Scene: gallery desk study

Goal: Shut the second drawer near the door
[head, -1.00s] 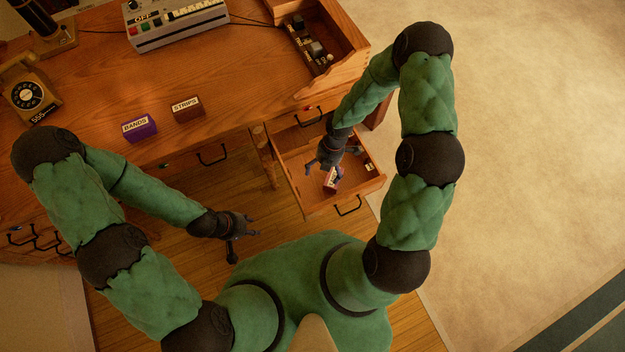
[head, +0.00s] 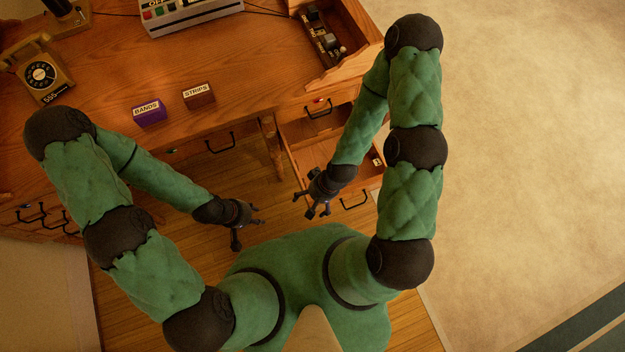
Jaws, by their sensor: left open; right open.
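The second drawer (head: 304,157), under the right end of the desk, is pulled out. Its black handle (head: 354,202) shows on the front. My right gripper (head: 307,204) is open and empty, over or just in front of the drawer's front left corner; I cannot tell whether it touches. My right forearm crosses above the drawer and hides much of its inside. A small labelled item (head: 377,160) shows at the drawer's right side. My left gripper (head: 250,222) is open and empty over the wooden floor, left of the drawer.
The top drawer (head: 318,110) above looks shut. On the desk (head: 185,70) are a purple BANDS box (head: 149,115), a brown STRIPS box (head: 198,97), a telephone (head: 40,75) and a grey device (head: 190,14). Open carpet (head: 530,150) lies to the right.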

